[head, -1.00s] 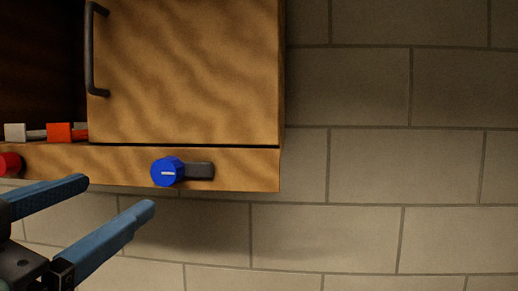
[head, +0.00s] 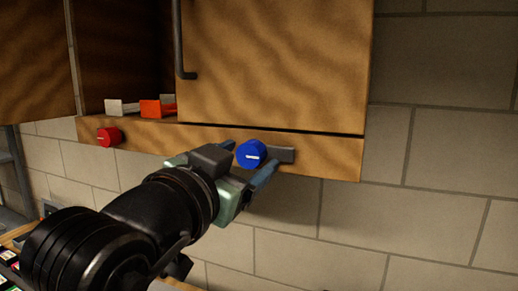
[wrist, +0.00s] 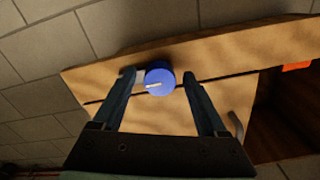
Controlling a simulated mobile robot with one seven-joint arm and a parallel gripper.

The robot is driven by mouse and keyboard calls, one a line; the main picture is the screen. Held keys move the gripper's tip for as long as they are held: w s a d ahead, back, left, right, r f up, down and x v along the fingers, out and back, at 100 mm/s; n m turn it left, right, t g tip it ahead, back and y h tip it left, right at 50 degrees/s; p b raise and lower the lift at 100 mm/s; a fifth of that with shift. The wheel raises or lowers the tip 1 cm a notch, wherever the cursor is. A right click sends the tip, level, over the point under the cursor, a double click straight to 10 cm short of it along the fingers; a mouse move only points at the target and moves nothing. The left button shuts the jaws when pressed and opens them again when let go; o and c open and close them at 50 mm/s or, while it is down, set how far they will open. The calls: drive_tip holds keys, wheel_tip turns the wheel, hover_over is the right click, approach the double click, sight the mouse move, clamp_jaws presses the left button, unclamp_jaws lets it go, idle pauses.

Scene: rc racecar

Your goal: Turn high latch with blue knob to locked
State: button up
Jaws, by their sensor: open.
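The blue knob (head: 251,154) sits on the wooden strip below the closed cabinet door, with a white line on its face. Its dark latch bar (head: 281,155) points right, level along the strip, in the head view. My gripper (head: 252,163) is open, its blue fingers reaching toward the knob, one above left and one below right of it. In the wrist view the knob (wrist: 159,79) shows between and just beyond the fingertips of my gripper (wrist: 158,77). I cannot tell whether the fingers touch it.
A red knob (head: 108,136) is on the same strip at left. An orange block (head: 157,108) and a white block (head: 121,107) lie on the shelf of the open compartment. The closed door (head: 275,65) has a dark handle (head: 183,45). Bare tiled wall is at right.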

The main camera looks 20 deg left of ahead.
drive_tip(key=shift+w, duration=0.15)
clamp_jaws()
idle(0.4)
